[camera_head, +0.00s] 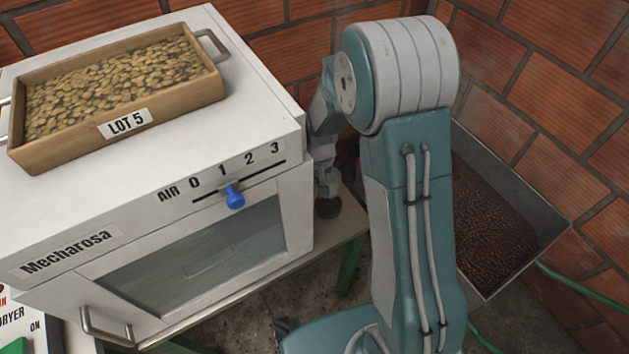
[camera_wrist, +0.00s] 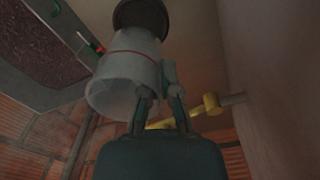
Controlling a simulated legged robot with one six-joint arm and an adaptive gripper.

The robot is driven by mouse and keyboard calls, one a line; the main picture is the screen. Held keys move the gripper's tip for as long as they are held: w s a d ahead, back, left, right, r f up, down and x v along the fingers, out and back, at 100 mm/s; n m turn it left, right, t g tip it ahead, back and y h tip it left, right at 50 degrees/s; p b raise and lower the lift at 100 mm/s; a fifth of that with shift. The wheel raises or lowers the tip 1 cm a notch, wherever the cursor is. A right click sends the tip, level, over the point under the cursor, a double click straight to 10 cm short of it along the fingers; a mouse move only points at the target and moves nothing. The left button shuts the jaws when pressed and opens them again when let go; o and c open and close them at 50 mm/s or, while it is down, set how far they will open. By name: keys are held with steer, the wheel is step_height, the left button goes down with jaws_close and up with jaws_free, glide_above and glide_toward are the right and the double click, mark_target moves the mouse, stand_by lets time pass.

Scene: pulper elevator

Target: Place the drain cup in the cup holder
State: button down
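The drain cup (camera_wrist: 124,78), a pale translucent cup with a thin red line around it, is in the wrist view, left of centre, tilted in the picture. My gripper (camera_wrist: 162,92) has its two fingers at the cup's right edge, one overlapping the wall and the other just outside it. It looks shut on the cup. A dark round piece (camera_wrist: 141,17) lies beyond the cup's far end, perhaps the cup holder; I cannot tell whether they touch. In the head view my arm hides much of the area beside the dryer, and I cannot make out the cup.
A white Mecharosa dryer (camera_head: 66,214) with a blue air knob (camera_head: 234,198) stands at left, carrying the LOT 5 bean tray (camera_head: 118,140). A metal hopper of dark cherries (camera_head: 490,220) is at right. A yellow pipe (camera_wrist: 190,113) and brick walls (camera_head: 560,90) are close by.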

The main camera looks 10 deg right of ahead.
steer(key=shift+d+f, duration=0.2)
steer(key=shift+f, duration=0.4)
glide_above(319, 207)
step_height(319, 207, down, 4)
steer(key=shift+a+f, duration=0.1)
steer(key=shift+f, duration=0.65)
steer(key=shift+f, duration=0.55)
steer(key=shift+s+f, duration=0.15)
steer(key=shift+f, duration=0.4)
steer(key=c, duration=0.7)
jaws_free()
steer(key=shift+r, duration=0.15)
step_height(319, 207, up, 12)
steer(key=shift+f, duration=0.15)
